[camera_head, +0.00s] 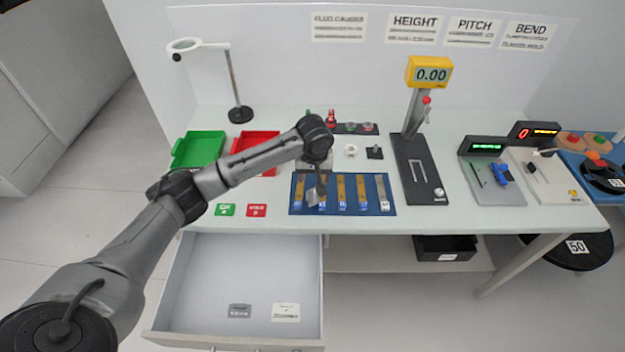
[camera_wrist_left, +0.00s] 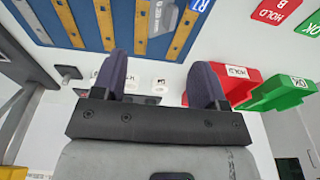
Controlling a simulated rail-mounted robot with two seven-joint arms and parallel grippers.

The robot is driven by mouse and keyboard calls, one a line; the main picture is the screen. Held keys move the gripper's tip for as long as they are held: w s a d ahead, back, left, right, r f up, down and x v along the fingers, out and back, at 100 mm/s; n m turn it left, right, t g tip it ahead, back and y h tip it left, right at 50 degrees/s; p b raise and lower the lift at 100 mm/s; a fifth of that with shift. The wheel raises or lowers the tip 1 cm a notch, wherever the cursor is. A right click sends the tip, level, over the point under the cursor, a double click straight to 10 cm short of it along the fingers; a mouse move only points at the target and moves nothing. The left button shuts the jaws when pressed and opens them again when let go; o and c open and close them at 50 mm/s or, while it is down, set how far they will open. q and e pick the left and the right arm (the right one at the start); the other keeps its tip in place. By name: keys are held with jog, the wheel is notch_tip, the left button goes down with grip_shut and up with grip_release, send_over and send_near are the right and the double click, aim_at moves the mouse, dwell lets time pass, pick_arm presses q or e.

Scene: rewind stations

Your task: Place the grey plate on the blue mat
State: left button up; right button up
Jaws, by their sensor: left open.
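The blue mat (camera_head: 335,211) lies near the front edge of the table, with several brass strips and one grey strip (camera_head: 383,188) in a row on it. A small grey plate (camera_head: 313,199) shows over the left part of the mat. In the left wrist view the grey plate (camera_wrist_left: 164,16) is between two brass strips, beyond my fingertips, and seems to rest on the mat; its exact tilt is unclear. My left gripper (camera_head: 319,184) is over the mat's left part, open, with nothing between its fingers. My right gripper is not in view.
A green tray (camera_head: 183,165) and a red tray (camera_head: 268,142) stand at the left, behind OK and HOLD cards. A magnifier lamp (camera_head: 236,85) stands behind them. A height gauge (camera_head: 416,160) is right of the mat. An open drawer (camera_head: 190,285) juts out below the table.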

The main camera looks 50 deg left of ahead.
pick_arm(q)
jog(key=s+d+f+m+t+h, duration=0.1)
jog(key=s+d+f+m, duration=0.3)
jog(key=s+d+f, duration=0.4)
jog(key=s+d+f+m+h, duration=0.1)
jog(key=s+d+f+m, duration=0.4)
jog(key=d, duration=0.5)
jog(key=shift+m+t, duration=0.7)
jog(key=shift+m, duration=0.2)
jog(key=s+d, duration=0.1)
jog(key=s, duration=0.5)
jog(key=s+d, duration=0.1)
jog(key=s, duration=0.6)
jog(key=s+d, duration=0.1)
jog(key=s, duration=0.6)
jog(key=shift+s, duration=0.15)
jog(key=shift+s+a+r+y, duration=0.2)
jog(key=shift+s+y, duration=0.1)
jog(key=shift+s, duration=0.15)
